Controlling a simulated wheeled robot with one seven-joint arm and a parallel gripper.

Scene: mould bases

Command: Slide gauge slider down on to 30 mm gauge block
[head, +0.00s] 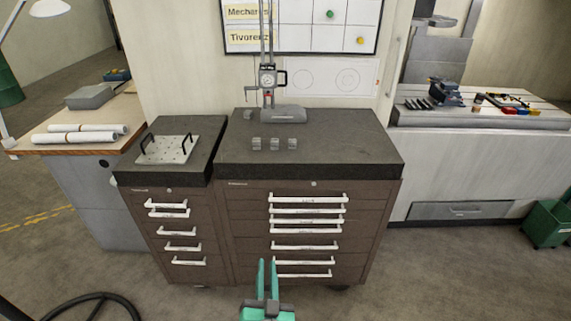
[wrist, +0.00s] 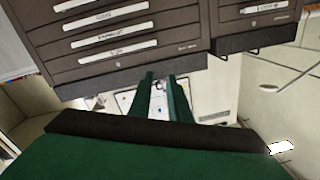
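The height gauge stands on the dark cabinet top in the head view, with its grey base (head: 285,115) and twin upright columns. Its gauge slider (head: 267,79), with a round dial and a black handle at right, sits partway up the columns, well above the base. A small grey block (head: 248,115) lies left of the base, below the slider's left arm. Three more small blocks (head: 275,144) stand in a row in front. I cannot read which is 30 mm. My gripper (head: 267,263) is open and empty, low in front of the drawers; its fingers also show in the wrist view (wrist: 160,78).
A plate with two black handles (head: 165,150) lies on the lower left cabinet. Drawer handles (head: 308,197) stick out from the cabinet front. A whiteboard (head: 300,25) hangs behind the gauge. The cabinet top right of the blocks (head: 345,150) is clear.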

